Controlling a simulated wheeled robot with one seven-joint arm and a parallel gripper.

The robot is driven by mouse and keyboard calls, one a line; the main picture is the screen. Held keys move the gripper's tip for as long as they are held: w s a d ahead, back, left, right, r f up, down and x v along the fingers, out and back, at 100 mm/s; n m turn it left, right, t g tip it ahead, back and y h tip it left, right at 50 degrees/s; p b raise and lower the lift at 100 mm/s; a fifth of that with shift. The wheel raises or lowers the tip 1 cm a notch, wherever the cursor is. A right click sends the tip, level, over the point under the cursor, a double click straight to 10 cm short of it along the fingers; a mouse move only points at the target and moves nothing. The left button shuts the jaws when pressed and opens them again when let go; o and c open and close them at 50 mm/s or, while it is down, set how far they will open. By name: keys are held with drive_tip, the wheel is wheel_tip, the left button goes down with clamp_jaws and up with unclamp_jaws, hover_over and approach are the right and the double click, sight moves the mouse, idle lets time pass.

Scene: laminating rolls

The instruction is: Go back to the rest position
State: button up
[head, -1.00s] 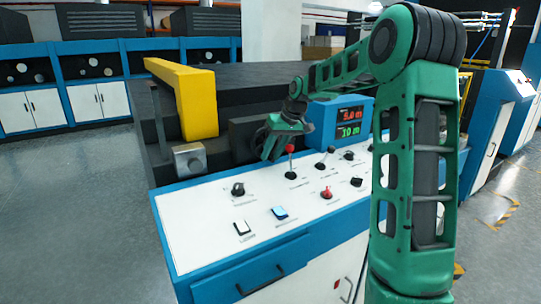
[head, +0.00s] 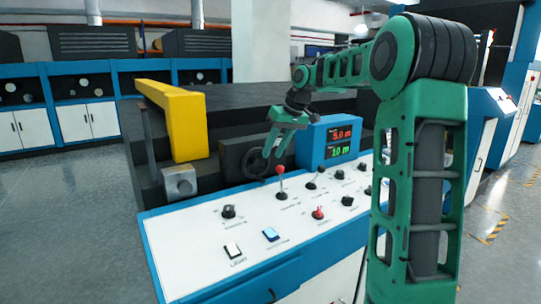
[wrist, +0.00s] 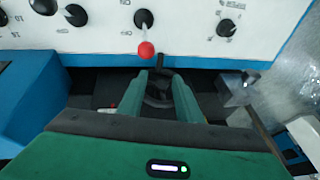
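My green arm reaches over the control panel (head: 200,255) in the head view. My gripper (head: 273,155) hangs behind the red-knobbed lever (head: 281,180), near the display box. In the wrist view my gripper (wrist: 159,78) has its two green fingers apart, with nothing held between them. The red knob (wrist: 146,50) lies just beyond the fingertips there, apart from them as far as I can see. The lever stands roughly upright in the head view.
The blue display box (head: 325,145) reads 5.0 m and 10 m. A yellow bar (head: 182,125) and a metal block (head: 180,182) stand left of the gripper. More knobs, a second lever (head: 314,178) and lit switches cover the panel. Open floor lies left.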

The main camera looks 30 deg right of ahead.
idle(0.3)
drive_tip(key=s+a+f+m+g, duration=0.1)
drive_tip(key=s+f, duration=0.4)
drive_tip(key=s, duration=0.9)
drive_tip(key=s+a+f+m+g+h, duration=0.1)
drive_tip(key=s+f, duration=0.4)
drive_tip(key=s, duration=0.9)
drive_tip(key=s+a+f+m+g+h, duration=0.1)
drive_tip(key=s+a+f+m+g, duration=0.1)
drive_tip(key=s, duration=1.2)
wheel_tip(320, 180, down, 3)
drive_tip(key=shift+a+f+m+g, duration=0.15)
drive_tip(key=shift+a+m+g, duration=0.15)
drive_tip(key=shift+a+m, duration=0.7)
drive_tip(key=shift+d, duration=0.25)
drive_tip(key=shift+w+f, duration=0.25)
drive_tip(key=shift+w, duration=0.4)
